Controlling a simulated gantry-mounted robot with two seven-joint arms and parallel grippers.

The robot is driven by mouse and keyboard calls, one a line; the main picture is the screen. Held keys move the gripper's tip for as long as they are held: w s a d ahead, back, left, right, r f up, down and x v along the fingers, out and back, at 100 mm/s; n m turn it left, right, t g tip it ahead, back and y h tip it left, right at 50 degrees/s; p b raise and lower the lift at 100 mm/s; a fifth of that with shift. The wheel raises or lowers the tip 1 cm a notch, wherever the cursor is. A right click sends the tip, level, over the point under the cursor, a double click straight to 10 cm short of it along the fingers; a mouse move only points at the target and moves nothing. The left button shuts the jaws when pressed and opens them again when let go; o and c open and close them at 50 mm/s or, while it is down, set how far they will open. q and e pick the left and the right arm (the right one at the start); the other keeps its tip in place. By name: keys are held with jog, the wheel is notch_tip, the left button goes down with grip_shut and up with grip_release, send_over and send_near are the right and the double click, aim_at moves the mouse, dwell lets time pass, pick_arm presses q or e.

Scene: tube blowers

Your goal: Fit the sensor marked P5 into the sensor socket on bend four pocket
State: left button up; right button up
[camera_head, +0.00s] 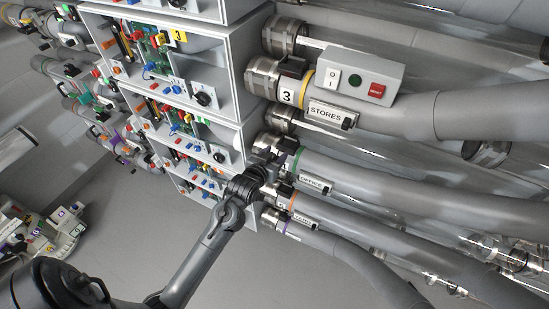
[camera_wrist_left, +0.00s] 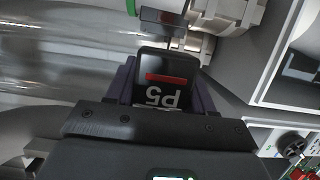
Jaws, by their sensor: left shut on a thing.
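The black sensor marked P5 (camera_wrist_left: 165,86), with a red stripe, is gripped between the purple-grey fingers of my left gripper (camera_wrist_left: 165,82) in the left wrist view. Its label reads upside down there. In the head view my left gripper (camera_head: 259,171) is among the pipe collars near the OFFICE nameplate (camera_head: 315,185); the sensor is not clear there. My right gripper is not in view.
A white rack (camera_head: 245,75) of wired panels stands left of the pipes. The upper pipe carries a STORES plate (camera_head: 332,115) and a grey switch box (camera_head: 358,75). Lower pipes have green, orange and purple bands, closely stacked. Grey floor (camera_head: 120,225) is clear below.

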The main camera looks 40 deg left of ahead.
pick_arm(q)
jog(key=shift+r, duration=0.25)
send_near(295, 131)
jog(key=w+b, duration=0.1)
jog(key=w+a+r+b, duration=0.1)
jog(key=w, duration=0.3)
jog(key=shift+w+a+r+b, duration=0.1)
jog(key=shift+a+r+b, duration=0.05)
jog(key=shift+a+b, duration=0.25)
jog(key=shift+w, duration=0.2)
jog(key=shift+f+b, duration=0.65)
jog(key=shift+f, duration=0.5)
jog(key=shift+f, duration=0.4)
dwell(0.4)
jog(key=o, duration=1.1)
jog(key=shift+s, duration=0.2)
